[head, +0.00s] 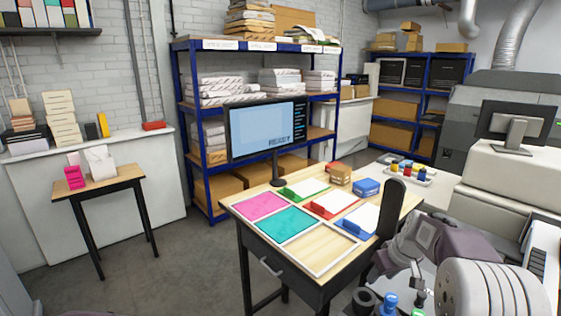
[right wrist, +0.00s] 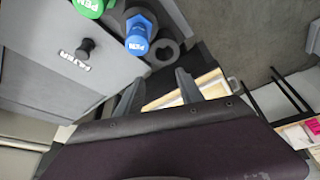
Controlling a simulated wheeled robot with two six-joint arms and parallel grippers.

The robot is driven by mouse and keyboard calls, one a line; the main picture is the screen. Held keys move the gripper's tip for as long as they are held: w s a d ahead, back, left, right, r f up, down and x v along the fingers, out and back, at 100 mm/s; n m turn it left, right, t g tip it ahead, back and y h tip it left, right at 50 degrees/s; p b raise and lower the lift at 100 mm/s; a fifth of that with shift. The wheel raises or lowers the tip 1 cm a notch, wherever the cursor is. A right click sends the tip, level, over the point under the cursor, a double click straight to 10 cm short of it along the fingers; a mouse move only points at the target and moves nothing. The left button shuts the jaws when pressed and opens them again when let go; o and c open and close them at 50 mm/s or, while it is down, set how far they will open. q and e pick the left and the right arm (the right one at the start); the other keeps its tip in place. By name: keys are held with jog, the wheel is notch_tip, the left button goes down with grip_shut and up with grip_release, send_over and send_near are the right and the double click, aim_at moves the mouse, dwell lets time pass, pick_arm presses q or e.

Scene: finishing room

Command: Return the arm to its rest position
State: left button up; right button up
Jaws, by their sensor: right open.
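My right arm comes in at the lower right of the head view. Its dark gripper (head: 388,215) is over the right front corner of the desk and partly hides the desk edge. In the right wrist view, the two fingers of the gripper (right wrist: 160,80) stand apart with nothing between them. Part of the desk's pale wooden top shows beyond them.
The desk (head: 335,262) holds a monitor (head: 265,130), coloured trays and small boxes. Blue-capped (right wrist: 138,32) and green-capped (right wrist: 90,5) items stand close to the gripper on a grey unit. A small side table (head: 98,188) stands left; floor between is clear.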

jog(key=s+a+f+g, duration=0.1)
jog(key=s+a+f, duration=0.2)
jog(key=s+a, duration=0.45)
jog(key=s+a+f+g, duration=0.2)
jog(key=s+a, duration=0.4)
jog(key=s, duration=0.3)
jog(key=s+d+f+m, duration=0.1)
jog(key=s+f+m, duration=0.1)
jog(key=s+f, duration=0.3)
jog(key=shift+s+m, duration=0.3)
jog(key=shift+s, duration=0.9)
jog(key=shift+d, duration=0.2)
